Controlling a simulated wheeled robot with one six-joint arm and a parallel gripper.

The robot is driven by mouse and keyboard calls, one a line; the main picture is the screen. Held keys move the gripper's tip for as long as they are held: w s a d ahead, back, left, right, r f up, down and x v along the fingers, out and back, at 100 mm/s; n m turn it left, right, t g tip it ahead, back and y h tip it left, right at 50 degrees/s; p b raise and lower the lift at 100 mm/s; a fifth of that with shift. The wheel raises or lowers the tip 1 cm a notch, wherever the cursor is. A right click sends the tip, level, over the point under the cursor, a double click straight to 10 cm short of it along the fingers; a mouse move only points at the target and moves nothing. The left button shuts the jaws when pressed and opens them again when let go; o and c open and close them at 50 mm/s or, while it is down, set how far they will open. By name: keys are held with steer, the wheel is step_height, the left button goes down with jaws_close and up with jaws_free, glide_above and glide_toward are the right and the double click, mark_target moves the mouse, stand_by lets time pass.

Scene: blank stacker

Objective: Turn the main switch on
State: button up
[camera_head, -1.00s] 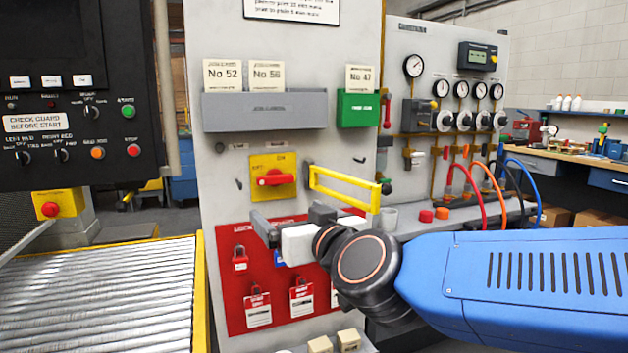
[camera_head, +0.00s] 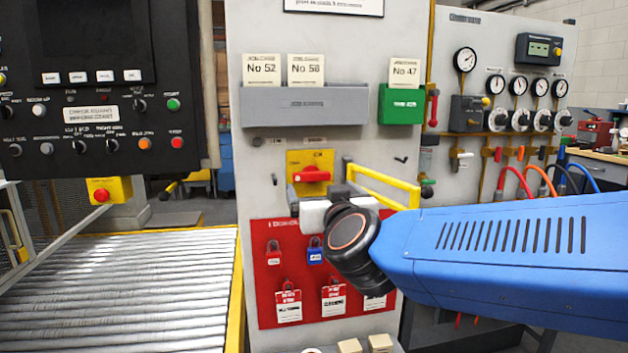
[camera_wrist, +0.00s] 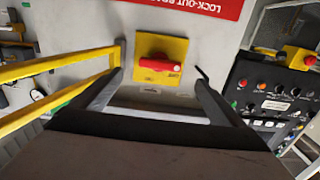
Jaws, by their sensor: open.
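The main switch is a red handle (camera_head: 312,174) lying horizontal on a yellow square plate (camera_head: 297,159) on the grey panel. In the wrist view, which is upside down, the red handle (camera_wrist: 158,64) and yellow plate (camera_wrist: 176,47) show ahead, between my two fingers. My gripper (camera_head: 320,181) is open and empty in front of the lower part of the plate, and hides part of it. The wrist view also shows my gripper (camera_wrist: 158,80) with its fingers spread wider than the handle. I see no contact with the handle.
A yellow guard bar (camera_head: 385,178) stands out from the panel just right of my gripper. A red lock-out board (camera_head: 268,285) with padlocks and tags hangs below. Grey (camera_head: 305,106) and green (camera_head: 401,104) card holders are above. A roller conveyor (camera_head: 120,290) lies left.

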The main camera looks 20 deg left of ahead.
mark_target(312, 178)
steer(key=x, duration=0.9)
steer(key=shift+w+a, duration=0.15)
steer(key=c, duration=1)
steer(key=shift+c, duration=0.2)
